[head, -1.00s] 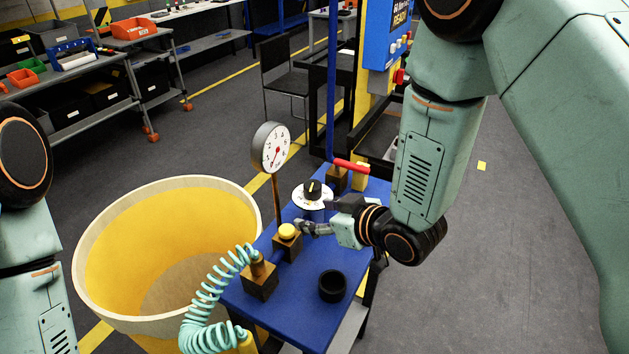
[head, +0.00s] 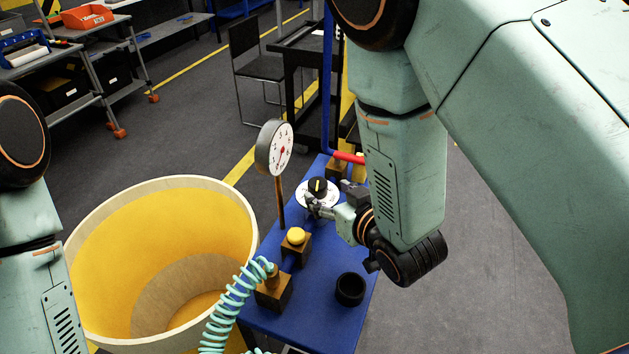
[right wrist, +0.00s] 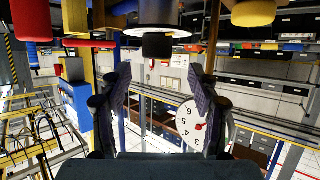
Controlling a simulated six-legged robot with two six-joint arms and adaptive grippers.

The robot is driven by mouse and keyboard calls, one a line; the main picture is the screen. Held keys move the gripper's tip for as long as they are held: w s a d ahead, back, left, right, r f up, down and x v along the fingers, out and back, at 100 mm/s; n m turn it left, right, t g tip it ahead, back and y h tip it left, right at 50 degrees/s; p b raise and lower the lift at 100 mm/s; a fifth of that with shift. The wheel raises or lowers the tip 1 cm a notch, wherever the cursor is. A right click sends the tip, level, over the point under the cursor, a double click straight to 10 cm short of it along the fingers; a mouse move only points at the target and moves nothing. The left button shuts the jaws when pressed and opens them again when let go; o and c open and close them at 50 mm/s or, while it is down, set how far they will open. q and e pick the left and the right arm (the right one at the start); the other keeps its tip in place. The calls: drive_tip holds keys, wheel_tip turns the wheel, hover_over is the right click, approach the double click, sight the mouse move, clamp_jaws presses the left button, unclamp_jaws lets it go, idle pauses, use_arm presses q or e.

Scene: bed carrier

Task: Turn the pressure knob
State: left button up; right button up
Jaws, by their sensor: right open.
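The pressure knob (head: 318,185) is black with a yellow mark and sits on a round white dial plate (head: 305,196) on the blue table. In the right wrist view the knob (right wrist: 157,45) appears upside down at the top centre, under its white plate (right wrist: 155,17). My right gripper (head: 334,199) is open just to the right of the knob. In the right wrist view its two fingers (right wrist: 160,92) are spread and empty, with the knob beyond the tips. A round white gauge (head: 281,149) with a red needle stands on a post left of the knob. My left gripper is out of view.
The blue table (head: 312,322) also holds a yellow button (head: 296,236), a black cup (head: 350,289), a block with a coiled teal hose (head: 228,305) and a red handle (head: 349,158). A large yellow bin (head: 160,265) stands left of the table.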

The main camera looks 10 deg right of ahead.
sight(322, 188)
drive_tip(key=b+x, duration=0.3)
drive_tip(key=x, duration=0.3)
drive_tip(key=shift+w+d+f, duration=0.15)
drive_tip(key=shift+w+f, duration=0.05)
drive_tip(key=shift+w+a+f, duration=0.1)
drive_tip(key=shift+w+a, duration=0.15)
drive_tip(key=shift+w, duration=0.15)
drive_tip(key=shift+s+d, duration=0.25)
drive_tip(key=shift+d, duration=0.05)
drive_tip(key=shift+w+a, duration=0.25)
drive_tip(key=c, duration=0.6)
drive_tip(key=shift+d, duration=0.15)
drive_tip(key=shift+c, duration=1.4)
drive_tip(key=c, duration=0.3)
